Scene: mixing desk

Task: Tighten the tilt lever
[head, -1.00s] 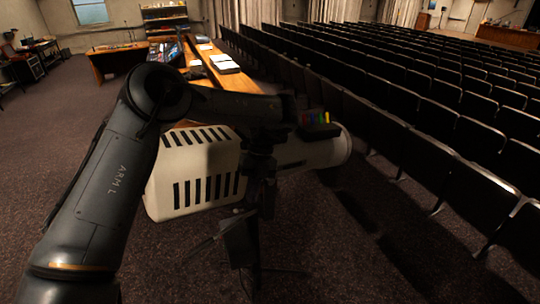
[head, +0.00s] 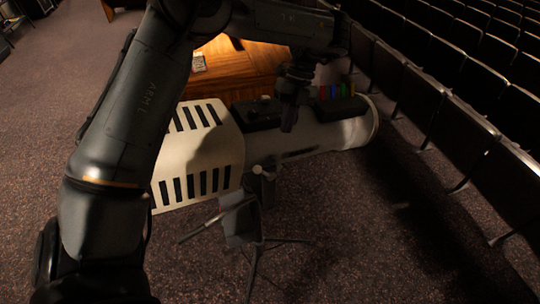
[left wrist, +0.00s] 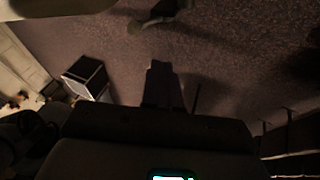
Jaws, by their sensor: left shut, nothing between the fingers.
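A cream and grey spotlight (head: 198,160) with black slots sits on a dark stand (head: 243,222) in the head view. A thin rod (head: 205,226), possibly the tilt lever, slants down and left from below the lamp. A small pale knob (head: 264,173) sits at the top of the stand. I cannot tell for sure which is the tilt lever. My right gripper is not in view.
Colored tabs (head: 335,91) stand on a black box on the barrel. A wooden desk (head: 235,65) is behind the lamp. Rows of dark seats (head: 455,100) fill the right side. The carpet (head: 350,245) in front is clear around the stand's legs.

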